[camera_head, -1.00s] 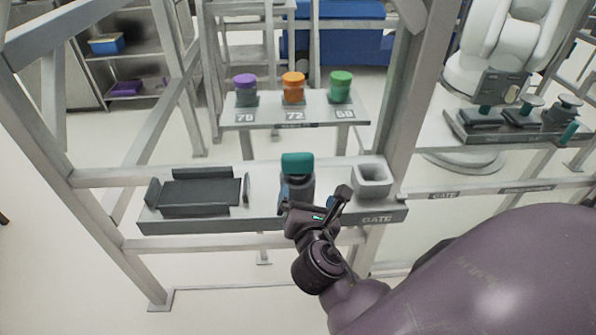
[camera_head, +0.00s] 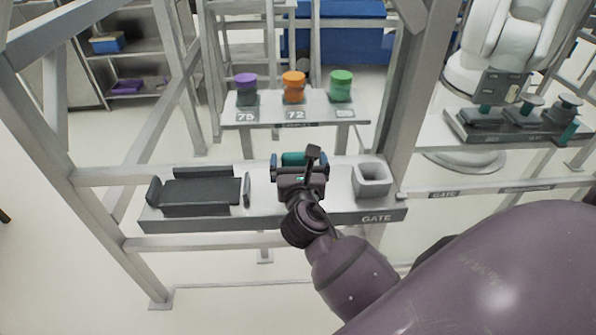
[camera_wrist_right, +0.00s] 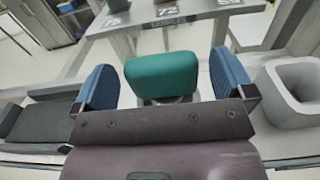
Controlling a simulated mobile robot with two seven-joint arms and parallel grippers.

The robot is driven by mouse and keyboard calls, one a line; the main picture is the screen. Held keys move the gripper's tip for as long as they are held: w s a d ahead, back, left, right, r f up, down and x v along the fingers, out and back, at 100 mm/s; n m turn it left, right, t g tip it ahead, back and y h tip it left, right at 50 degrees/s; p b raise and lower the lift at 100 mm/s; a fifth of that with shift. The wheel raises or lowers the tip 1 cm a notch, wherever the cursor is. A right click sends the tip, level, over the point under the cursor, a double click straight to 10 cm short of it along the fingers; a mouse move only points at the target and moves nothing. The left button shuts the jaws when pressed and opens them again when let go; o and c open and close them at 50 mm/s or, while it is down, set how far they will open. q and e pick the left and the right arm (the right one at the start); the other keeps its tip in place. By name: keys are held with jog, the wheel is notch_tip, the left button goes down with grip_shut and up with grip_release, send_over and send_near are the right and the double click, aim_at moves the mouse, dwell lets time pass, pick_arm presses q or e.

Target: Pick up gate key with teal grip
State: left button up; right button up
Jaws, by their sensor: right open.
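The gate key's teal grip (camera_head: 292,159) stands upright on the grey gate shelf (camera_head: 230,215), partly hidden behind my right gripper. In the right wrist view the teal grip (camera_wrist_right: 162,75) lies between the two blue finger pads, with a gap on each side. My right gripper (camera_head: 300,163) is open around the grip, and its pads do not appear to touch it. The lower part of the key is hidden by the gripper. My left gripper is not in view.
A dark cradle tray (camera_head: 200,190) sits left of the key and a square grey socket (camera_head: 371,180) sits right. Behind, a shelf holds purple (camera_head: 246,80), orange (camera_head: 293,79) and green (camera_head: 341,78) capped pieces. A frame post (camera_head: 405,100) rises at the right.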

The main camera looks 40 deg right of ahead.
aim_at(297, 151)
jog(key=x, duration=0.3)
jog(key=shift+w+r, duration=0.15)
jog(key=shift+w, duration=0.1)
jog(key=shift+w+d, duration=0.15)
jog(key=shift+d, duration=0.05)
jog(key=shift+c, duration=0.3)
jog(key=c, duration=1.2)
jog(key=shift+o, duration=0.2)
jog(key=shift+r, duration=0.1)
